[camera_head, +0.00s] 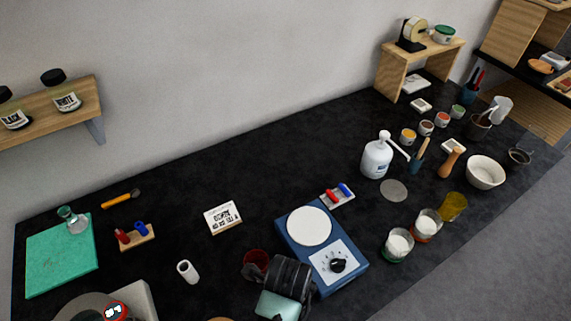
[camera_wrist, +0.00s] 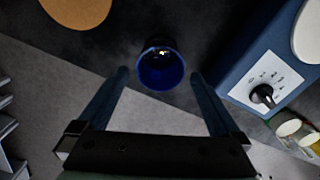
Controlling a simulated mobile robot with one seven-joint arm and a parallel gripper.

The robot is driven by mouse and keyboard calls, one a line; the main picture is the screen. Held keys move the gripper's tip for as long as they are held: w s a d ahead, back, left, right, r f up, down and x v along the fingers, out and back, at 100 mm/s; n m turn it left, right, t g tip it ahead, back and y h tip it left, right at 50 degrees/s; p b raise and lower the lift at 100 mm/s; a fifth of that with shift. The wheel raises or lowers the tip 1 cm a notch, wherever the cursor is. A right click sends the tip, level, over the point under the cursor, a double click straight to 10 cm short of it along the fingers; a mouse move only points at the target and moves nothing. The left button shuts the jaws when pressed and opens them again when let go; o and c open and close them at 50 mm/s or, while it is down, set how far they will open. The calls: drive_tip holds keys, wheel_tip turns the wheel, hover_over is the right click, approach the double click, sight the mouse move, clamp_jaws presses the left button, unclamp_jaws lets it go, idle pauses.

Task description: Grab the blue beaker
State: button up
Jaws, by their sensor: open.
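The blue beaker (camera_wrist: 161,68) is deep blue glass and shows in the wrist view just beyond and between my fingertips, with its round mouth towards the camera. My gripper (camera_wrist: 159,76) is open, with one finger on each side of the beaker. There is dark space between each fingertip and the glass, and nothing is held. In the head view I cannot make out the blue beaker; my arm end covers the area at the near left of the hot plate.
A blue hot plate (camera_head: 322,246) stands close on the right of my arm; it also shows in the wrist view (camera_wrist: 262,62). A red beaker (camera_head: 257,259) is close behind my arm. A white cylinder (camera_head: 187,271) stands left.

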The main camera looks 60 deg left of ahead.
drive_tip(key=shift+a+f+p, duration=0.1)
drive_tip(key=shift+f+p, duration=0.4)
drive_tip(key=shift+f, duration=2.8)
drive_tip(key=c, duration=1.4)
